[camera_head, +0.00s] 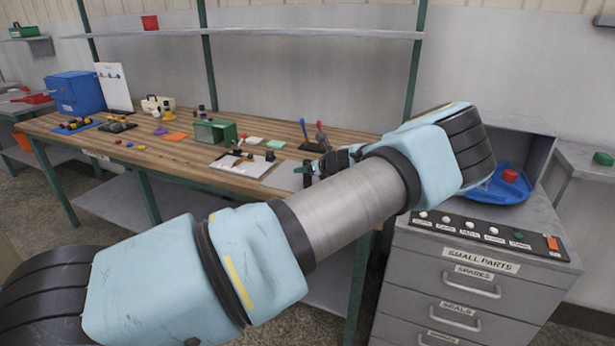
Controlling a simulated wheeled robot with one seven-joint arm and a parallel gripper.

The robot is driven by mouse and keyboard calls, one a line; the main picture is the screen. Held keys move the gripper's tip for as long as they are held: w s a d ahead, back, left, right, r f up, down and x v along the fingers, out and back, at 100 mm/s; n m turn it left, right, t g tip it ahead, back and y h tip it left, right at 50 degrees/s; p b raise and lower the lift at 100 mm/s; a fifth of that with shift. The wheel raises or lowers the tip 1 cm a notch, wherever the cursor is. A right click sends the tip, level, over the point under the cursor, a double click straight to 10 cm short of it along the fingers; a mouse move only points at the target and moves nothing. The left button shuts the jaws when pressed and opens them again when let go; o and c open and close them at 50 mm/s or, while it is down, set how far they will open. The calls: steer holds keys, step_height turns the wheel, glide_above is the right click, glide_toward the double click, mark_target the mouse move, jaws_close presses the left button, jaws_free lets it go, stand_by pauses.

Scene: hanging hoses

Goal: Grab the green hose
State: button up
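No green hose can be made out in the head view. My light-blue and grey arm crosses the picture from lower left to upper right and hides part of the workbench and the floor. My gripper (308,172) shows as small dark parts beyond the arm, over the right end of the workbench. It is partly hidden by the arm, and its opening is too small to judge. I cannot see anything held in it.
The wooden workbench (150,146) carries a blue box (75,93), a green box (214,131), two levers (312,134) and several small parts. A grey drawer cabinet (468,285) stands at right, with a blue tray (497,190) on top. A shelf (300,32) runs above the bench.

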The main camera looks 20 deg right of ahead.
jaws_close()
steer(key=shift+r, duration=0.1)
stand_by(0.5)
